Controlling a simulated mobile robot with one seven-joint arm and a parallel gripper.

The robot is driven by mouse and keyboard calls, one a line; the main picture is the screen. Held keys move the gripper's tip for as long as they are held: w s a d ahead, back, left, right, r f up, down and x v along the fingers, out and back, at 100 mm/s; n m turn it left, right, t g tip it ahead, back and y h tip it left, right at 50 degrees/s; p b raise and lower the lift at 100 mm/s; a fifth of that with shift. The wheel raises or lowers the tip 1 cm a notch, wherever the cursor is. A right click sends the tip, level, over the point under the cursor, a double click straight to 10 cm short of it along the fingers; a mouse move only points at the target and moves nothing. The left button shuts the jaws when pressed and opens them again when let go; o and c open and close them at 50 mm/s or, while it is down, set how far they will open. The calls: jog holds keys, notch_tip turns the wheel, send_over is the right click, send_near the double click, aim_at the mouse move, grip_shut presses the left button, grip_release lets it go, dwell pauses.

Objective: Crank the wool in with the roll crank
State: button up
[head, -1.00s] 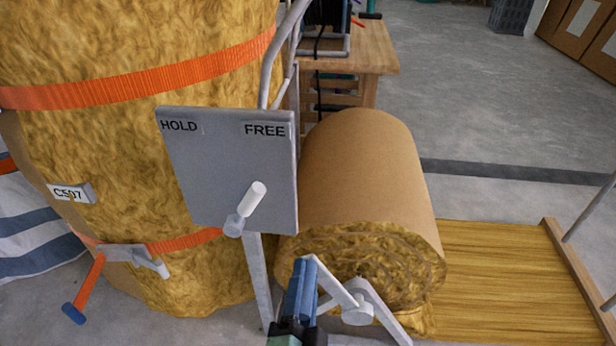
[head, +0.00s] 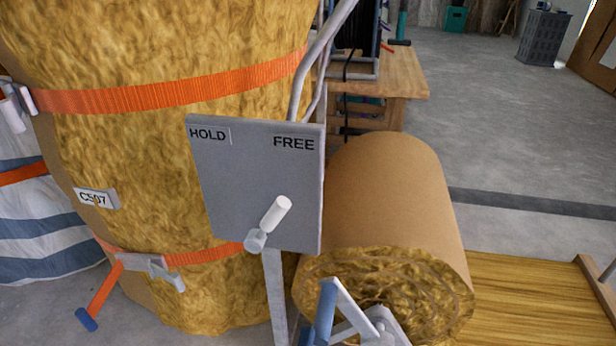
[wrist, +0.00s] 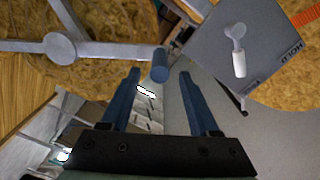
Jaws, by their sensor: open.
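The roll crank (head: 352,312) has a grey arm on a round hub and a blue handle (head: 326,310), low in the head view. The handle also shows in the wrist view (wrist: 160,66), end-on. My gripper (wrist: 159,78) is open, with its two blue fingers to either side of the handle's line; I cannot tell whether the handle is between them or just beyond the tips. The wool roll (head: 390,195), brown-backed with yellow wool at its end, lies behind the crank. A grey plate (head: 255,180) reads HOLD and FREE; its white lever (head: 275,215) leans toward FREE.
A tall strapped wool bale (head: 150,210) stands left of the plate.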

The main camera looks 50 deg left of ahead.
jog(key=shift+b+v, duration=1.15)
jog(key=shift+v, duration=1.25)
